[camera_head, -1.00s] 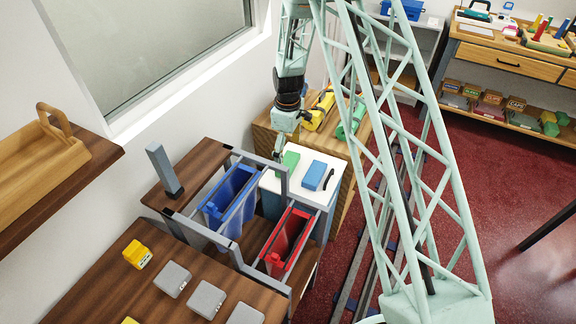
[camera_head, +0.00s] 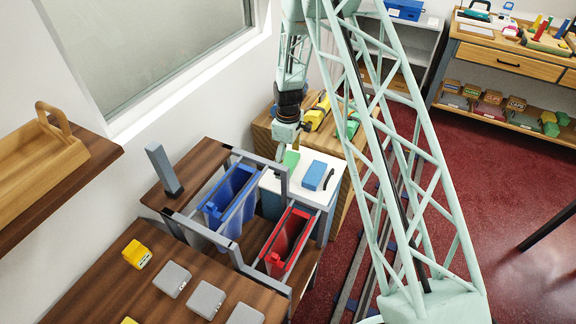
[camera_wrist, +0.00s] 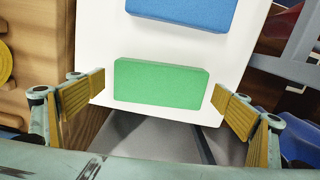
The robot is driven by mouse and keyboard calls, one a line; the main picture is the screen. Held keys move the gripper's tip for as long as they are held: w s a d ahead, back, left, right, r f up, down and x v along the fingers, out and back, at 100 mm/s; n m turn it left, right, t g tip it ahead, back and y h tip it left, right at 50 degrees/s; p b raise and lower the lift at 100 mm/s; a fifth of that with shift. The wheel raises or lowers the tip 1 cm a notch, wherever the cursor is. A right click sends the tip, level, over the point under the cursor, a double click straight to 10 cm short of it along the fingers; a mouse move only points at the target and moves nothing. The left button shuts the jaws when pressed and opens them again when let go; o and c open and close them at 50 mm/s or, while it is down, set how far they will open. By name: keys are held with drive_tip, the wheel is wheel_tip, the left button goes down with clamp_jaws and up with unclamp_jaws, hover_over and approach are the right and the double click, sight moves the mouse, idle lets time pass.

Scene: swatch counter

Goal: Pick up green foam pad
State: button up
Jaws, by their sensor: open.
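The green foam pad (camera_wrist: 160,83) lies flat on a white-topped stand, near its edge. In the wrist view my gripper (camera_wrist: 160,95) is open, with one tan-padded finger on each side of the pad and a gap at both ends. I cannot tell how high the fingers are above the surface. In the head view the green foam pad (camera_head: 291,159) is partly hidden by my gripper (camera_head: 290,150), which hangs over it.
A blue pad (camera_head: 315,175) lies beside the green one on the white stand top (camera_head: 300,190); a dark item lies by it. A blue bin (camera_head: 229,195) and a red bin (camera_head: 287,240) hang in a grey frame in front.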

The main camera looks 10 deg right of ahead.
idle(0.4)
drive_tip(key=c, duration=0.8)
drive_tip(key=shift+r, duration=0.15)
drive_tip(key=shift+r+p, duration=0.3)
drive_tip(key=shift+r, duration=4.55)
drive_tip(key=shift+r, duration=0.1)
wheel_tip(320, 180, up, 8)
drive_tip(key=m+b, duration=0.4)
drive_tip(key=m, duration=0.7)
hover_over(288, 162)
drive_tip(key=s, duration=0.5)
drive_tip(key=shift+w+a, duration=0.2)
